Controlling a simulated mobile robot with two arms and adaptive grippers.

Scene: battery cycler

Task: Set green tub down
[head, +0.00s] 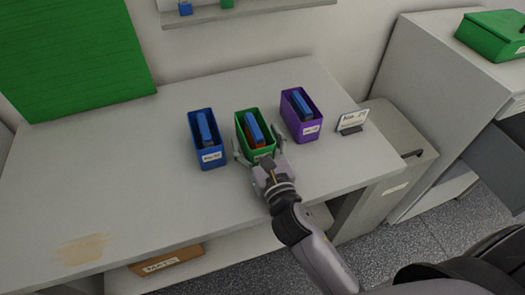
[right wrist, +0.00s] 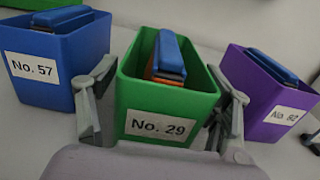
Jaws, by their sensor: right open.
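The green tub (head: 241,121) stands upright on the light grey table (head: 130,190), between a blue tub and a purple tub. In the right wrist view the green tub (right wrist: 150,101) has a label reading "No. 29" and holds a blue-topped item with orange below it (right wrist: 168,58). My right gripper (head: 260,157) is at the tub's near end. Its fingers (right wrist: 160,110) are spread, one on each side of the tub. I cannot tell whether either finger touches its walls. My left gripper is not in view.
The blue tub (head: 198,129) stands to the left and the purple tub (head: 289,107) to the right, each with a blue item inside. A small sign (head: 352,121) stands right of the purple tub. The table's left side is clear.

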